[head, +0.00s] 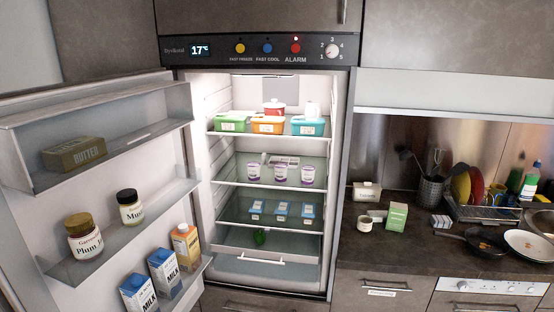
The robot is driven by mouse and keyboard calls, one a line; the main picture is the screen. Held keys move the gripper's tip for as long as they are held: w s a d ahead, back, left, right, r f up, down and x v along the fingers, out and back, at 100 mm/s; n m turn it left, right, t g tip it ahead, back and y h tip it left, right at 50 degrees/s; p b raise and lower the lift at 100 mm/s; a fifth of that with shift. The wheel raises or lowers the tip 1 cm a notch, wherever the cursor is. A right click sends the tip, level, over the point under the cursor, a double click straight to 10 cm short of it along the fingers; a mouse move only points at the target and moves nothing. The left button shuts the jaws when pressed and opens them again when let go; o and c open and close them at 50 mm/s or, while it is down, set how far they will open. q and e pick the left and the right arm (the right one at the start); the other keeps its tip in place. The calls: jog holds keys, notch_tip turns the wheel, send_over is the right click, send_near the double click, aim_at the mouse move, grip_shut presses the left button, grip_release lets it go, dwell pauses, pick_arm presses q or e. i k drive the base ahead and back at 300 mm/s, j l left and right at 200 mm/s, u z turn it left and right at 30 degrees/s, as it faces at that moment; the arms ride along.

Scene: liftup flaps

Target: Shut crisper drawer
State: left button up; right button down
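The crisper drawer (285,272) is at the bottom of the open fridge (205,170), below the lowest shelf. Its pale front carries a light bar handle (261,259). A green item (259,237) shows behind the top of the front, inside the drawer. The drawer looks pulled out part of the way; how far is hard to tell from this height. Neither of my grippers is in the head view, and nothing touches the drawer.
The fridge door (105,185) stands wide open at the left, its racks holding butter (74,153), jars and milk cartons. Shelves above the drawer hold tubs and cups. A counter (400,249) with pans and dishes is at the right. The space before the drawer looks clear.

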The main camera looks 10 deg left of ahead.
aim_at(232, 250)
jog(key=i+l+z, duration=0.15)
jog(key=i, duration=0.3)
jog(key=i+l+z, duration=0.15)
jog(key=i, duration=0.3)
